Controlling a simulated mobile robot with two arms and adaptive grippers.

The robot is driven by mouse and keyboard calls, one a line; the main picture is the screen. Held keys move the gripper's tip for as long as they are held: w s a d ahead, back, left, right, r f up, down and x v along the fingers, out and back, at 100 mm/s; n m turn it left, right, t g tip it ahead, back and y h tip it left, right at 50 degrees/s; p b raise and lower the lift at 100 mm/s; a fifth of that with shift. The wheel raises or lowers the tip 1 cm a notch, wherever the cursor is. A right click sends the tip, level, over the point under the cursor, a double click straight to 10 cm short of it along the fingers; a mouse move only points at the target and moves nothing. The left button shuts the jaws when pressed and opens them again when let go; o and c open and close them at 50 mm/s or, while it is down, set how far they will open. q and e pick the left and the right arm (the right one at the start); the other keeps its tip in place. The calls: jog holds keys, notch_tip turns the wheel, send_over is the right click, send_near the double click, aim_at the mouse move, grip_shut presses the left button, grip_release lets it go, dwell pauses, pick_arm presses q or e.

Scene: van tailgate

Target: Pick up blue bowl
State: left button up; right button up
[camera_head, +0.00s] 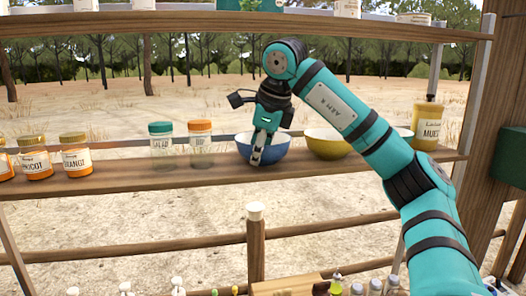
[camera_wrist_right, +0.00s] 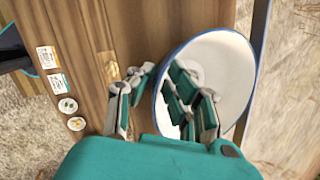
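The blue bowl (camera_head: 273,150) stands upright on the wooden shelf (camera_head: 130,181), left of a yellow bowl. In the right wrist view the bowl (camera_wrist_right: 226,75) has a white inside and a blue rim. My right gripper (camera_head: 257,158) points down at the bowl's near left side. In the right wrist view the gripper (camera_wrist_right: 160,84) straddles the rim, with one finger outside and the other over the inside. A gap shows between the fingers, so it looks open. Whether a finger touches the bowl is not clear. My left gripper is not in view.
The yellow bowl (camera_head: 326,144) stands close on the right, partly behind my right arm. A green-lidded jar (camera_head: 161,140) and an orange-lidded jar (camera_head: 201,138) stand to the left. A mustard bottle (camera_head: 427,124) stands farther right. An upper shelf (camera_head: 200,21) runs above.

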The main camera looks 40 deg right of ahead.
jog(key=shift+w, duration=0.1)
grip_shut()
jog(key=shift+r+b, duration=0.4)
jog(key=shift+r, duration=0.2)
jog(key=b+v, duration=0.1)
jog(key=v, duration=0.1)
jog(key=shift+d+r, duration=0.1)
jog(key=shift+r, duration=0.2)
jog(key=s+a+r+p, duration=0.1)
jog(key=s, duration=1.4)
jog(key=shift+a+p, duration=0.25)
jog(key=shift+p, duration=0.1)
jog(key=shift+s+r, duration=0.1)
